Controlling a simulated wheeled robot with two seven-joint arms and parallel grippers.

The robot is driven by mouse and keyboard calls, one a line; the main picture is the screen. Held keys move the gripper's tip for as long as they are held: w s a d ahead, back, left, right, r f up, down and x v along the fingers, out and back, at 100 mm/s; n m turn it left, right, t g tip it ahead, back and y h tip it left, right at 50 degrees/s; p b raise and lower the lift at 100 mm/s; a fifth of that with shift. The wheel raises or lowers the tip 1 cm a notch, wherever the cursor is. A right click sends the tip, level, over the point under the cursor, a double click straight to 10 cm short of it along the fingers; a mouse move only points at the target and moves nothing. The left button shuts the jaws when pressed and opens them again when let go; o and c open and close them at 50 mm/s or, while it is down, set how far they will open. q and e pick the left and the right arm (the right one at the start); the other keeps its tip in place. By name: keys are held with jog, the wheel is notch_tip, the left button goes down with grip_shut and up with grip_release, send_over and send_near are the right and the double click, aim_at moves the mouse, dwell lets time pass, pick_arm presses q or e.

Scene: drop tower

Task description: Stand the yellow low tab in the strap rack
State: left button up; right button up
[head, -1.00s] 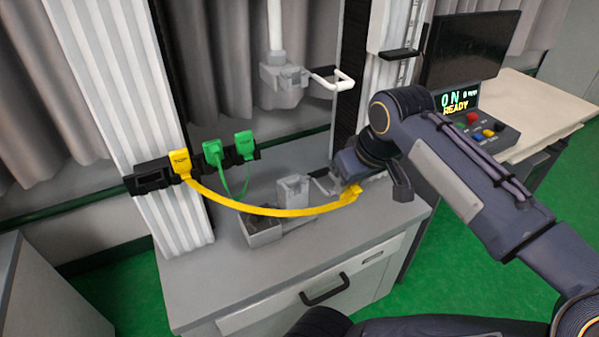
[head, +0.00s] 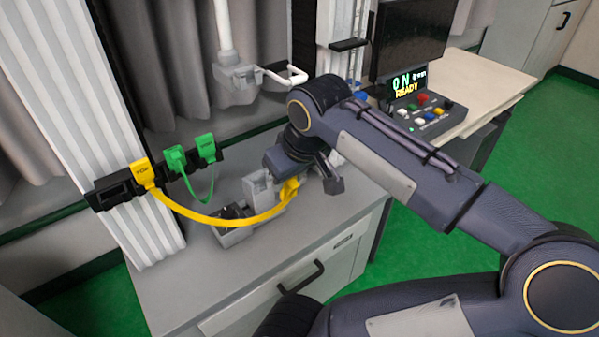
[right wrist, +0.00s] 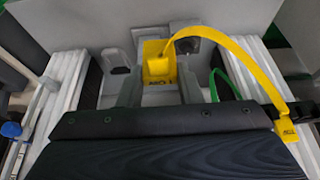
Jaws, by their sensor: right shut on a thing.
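The yellow low tab (head: 289,189) is at one end of a yellow strap, above the grey cabinet top. My right gripper (head: 293,177) is shut on it; in the right wrist view the tab (right wrist: 159,72) shows between the two fingers (right wrist: 160,88). The strap (head: 225,219) sags in a curve to the yellow top tab (head: 145,174), which stands in the black strap rack (head: 117,192) on the white column. Two green tabs (head: 175,159) joined by a green strap stand at the rack's right part. Rack slots left of the yellow tab look empty. My left gripper is out of view.
A grey bin (head: 232,236) and a grey block (head: 258,188) sit on the cabinet top (head: 200,275) below the strap. A grey carriage with a white handle (head: 285,76) hangs above. A control box (head: 422,113) stands at right.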

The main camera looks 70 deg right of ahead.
jog(key=shift+w+a+r+p, duration=2.85)
jog(key=shift+w+a, duration=2.15)
jog(key=shift+w, duration=0.9)
jog(key=shift+w+a+r+p, duration=2.85)
jog(key=shift+w+a, duration=2.1)
jog(key=shift+w, duration=0.95)
jog(key=w+d+f+b, duration=0.1)
jog(key=f, duration=0.1)
jog(key=w+d+f+b, duration=0.1)
jog(key=w+f, duration=0.1)
jog(key=w+d+f+b, duration=0.1)
jog(key=w+f+b, duration=0.1)
jog(key=shift+d+f, duration=0.1)
jog(key=shift+f, duration=0.05)
jog(key=o, duration=1)
jog(key=shift+o, duration=0.2)
